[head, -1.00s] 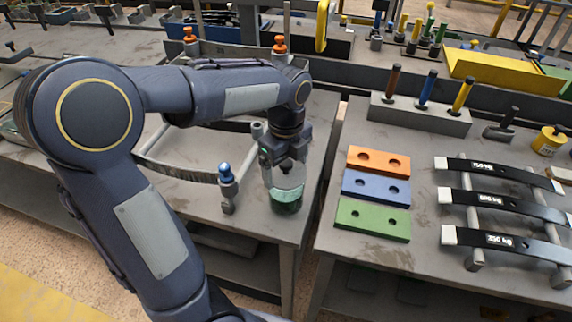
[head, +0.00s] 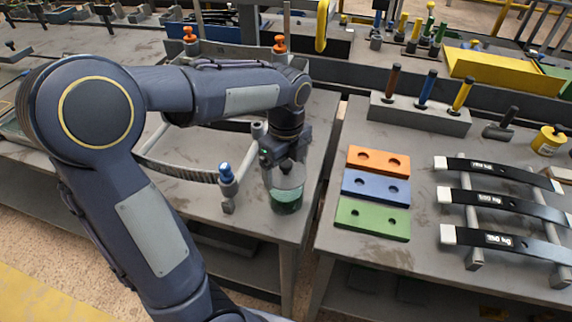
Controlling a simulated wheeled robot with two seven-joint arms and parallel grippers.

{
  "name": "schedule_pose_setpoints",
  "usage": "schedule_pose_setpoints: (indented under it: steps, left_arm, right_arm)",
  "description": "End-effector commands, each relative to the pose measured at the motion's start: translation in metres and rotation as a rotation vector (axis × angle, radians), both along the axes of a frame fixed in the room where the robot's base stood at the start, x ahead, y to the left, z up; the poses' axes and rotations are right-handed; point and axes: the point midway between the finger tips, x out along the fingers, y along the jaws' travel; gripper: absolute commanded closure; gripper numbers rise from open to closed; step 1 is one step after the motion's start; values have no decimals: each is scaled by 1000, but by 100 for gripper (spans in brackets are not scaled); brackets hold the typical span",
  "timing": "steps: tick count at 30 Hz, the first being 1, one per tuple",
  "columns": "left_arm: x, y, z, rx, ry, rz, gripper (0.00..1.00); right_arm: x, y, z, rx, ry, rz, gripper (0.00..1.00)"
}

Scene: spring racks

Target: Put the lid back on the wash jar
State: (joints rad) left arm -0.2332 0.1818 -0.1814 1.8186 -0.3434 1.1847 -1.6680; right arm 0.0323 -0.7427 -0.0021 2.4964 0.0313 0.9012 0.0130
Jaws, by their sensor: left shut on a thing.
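The wash jar (head: 287,197) is a clear jar with green liquid, upright near the right edge of the left table. My left gripper (head: 285,160) points down right over the jar's mouth. It is shut on a small dark thing at the jar's top, which looks like the lid (head: 287,168). The gripper hides much of it, so I cannot tell whether it is fully seated on the rim. My right gripper is not in view.
A blue-topped metal post (head: 226,182) stands close left of the jar. A curved spring (head: 180,173) lies behind it. Across a gap, the right table holds orange, blue and green plates (head: 372,220) and black leaf springs (head: 490,198).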

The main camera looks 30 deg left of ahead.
Motion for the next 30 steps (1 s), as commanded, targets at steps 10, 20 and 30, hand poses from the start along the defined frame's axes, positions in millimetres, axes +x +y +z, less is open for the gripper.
schedule_pose_setpoints:
  steps: [10,20,30]
  left_arm:
    - [0,0,0,0,0,0,37]
    - [0,0,0,0,0,0,37]
    - [0,0,0,0,0,0,0]
  right_arm:
    - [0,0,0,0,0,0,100]
    - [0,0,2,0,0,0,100]
    - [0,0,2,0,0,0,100]
